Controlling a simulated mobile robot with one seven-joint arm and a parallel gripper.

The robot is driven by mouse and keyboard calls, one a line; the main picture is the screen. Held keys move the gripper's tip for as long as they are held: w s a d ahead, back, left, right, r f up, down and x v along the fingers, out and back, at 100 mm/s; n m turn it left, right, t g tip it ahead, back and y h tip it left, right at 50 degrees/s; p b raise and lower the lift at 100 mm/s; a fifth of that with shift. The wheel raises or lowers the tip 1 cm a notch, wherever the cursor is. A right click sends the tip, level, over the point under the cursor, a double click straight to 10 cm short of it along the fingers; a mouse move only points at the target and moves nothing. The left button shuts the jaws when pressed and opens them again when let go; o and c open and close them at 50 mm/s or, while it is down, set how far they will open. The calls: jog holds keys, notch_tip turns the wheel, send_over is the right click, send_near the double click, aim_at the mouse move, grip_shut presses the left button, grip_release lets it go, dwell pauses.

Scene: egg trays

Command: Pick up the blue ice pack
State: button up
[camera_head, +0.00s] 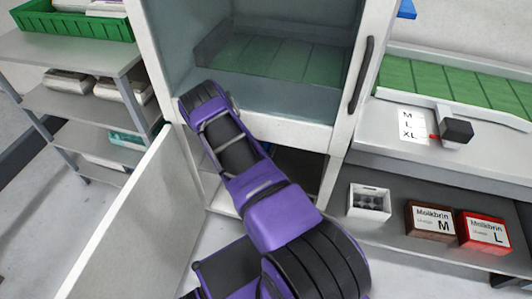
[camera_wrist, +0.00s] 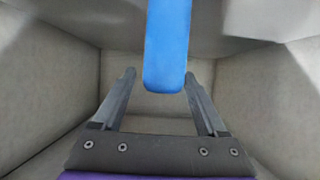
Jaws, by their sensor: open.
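The blue ice pack (camera_wrist: 167,45) shows in the wrist view as a smooth blue bar with rounded corners. It comes down from the top edge of the picture, and its near end lies between the fingertips. My gripper (camera_wrist: 160,77) is open, with one dark finger on each side of the pack. A gap shows between the near end and each finger, so the pack is not gripped. The far part of the pack is out of the picture. In the head view neither the pack nor my gripper can be made out; my purple arm covers part of the white cabinet (camera_head: 270,124).
Grey walls (camera_wrist: 265,75) enclose my gripper closely on both sides. The cabinet's white door (camera_head: 140,225) stands open at lower left. A shelf rack (camera_head: 75,105) stands left. A counter (camera_head: 480,160) at right has egg boxes (camera_head: 433,220) below. Grey floor shows around the cabinet.

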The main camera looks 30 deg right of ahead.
jog(key=shift+x, duration=1.2)
grip_shut()
jog(key=shift+r, duration=0.1)
